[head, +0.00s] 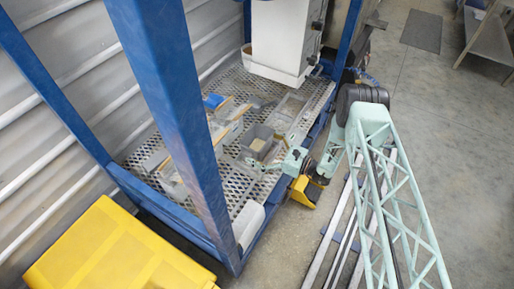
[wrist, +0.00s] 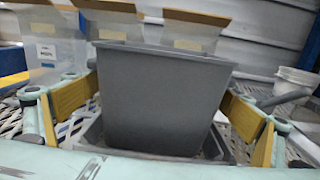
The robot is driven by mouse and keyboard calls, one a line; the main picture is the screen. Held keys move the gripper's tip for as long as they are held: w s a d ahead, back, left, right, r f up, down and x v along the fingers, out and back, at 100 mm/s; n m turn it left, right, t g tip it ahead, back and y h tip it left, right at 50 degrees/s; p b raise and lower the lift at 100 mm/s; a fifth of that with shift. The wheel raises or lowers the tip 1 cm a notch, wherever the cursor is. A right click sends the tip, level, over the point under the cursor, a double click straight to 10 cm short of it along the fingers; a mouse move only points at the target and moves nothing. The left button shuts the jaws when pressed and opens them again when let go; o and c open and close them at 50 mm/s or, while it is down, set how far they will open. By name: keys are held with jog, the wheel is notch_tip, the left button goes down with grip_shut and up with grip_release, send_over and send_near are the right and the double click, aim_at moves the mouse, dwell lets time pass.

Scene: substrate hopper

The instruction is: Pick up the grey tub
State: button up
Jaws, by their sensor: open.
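The grey tub (head: 258,142) stands upright on the perforated metal deck in the head view, near the deck's front edge. In the wrist view the tub (wrist: 165,105) fills the middle, with its tapered front wall facing me and its rim at the top. My gripper (head: 277,163) is at the tub's near side in the head view. In the wrist view its yellow-padded fingers are spread, one to the left and one to the right of the tub. Gaps show between the pads and the walls. A dark grey rim (wrist: 92,132) shows around the tub's base.
Clear bins with cardboard flaps (wrist: 195,30) stand close behind the tub. A white bucket (wrist: 293,84) is at the right in the wrist view. The white hopper (head: 280,40) stands at the back of the deck. A blue post (head: 175,110) crosses the head view.

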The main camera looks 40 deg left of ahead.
aim_at(248, 136)
jog(key=c, duration=1.3)
jog(key=shift+o, duration=0.2)
jog(key=shift+r, duration=0.2)
jog(key=shift+r+p, duration=0.45)
jog(key=shift+r, duration=1.1)
jog(key=w+d+r+p, duration=0.1)
jog(key=d, duration=1.5)
jog(key=shift+r+p, duration=0.3)
jog(key=shift+p, duration=0.05)
jog(key=shift+w, duration=0.1)
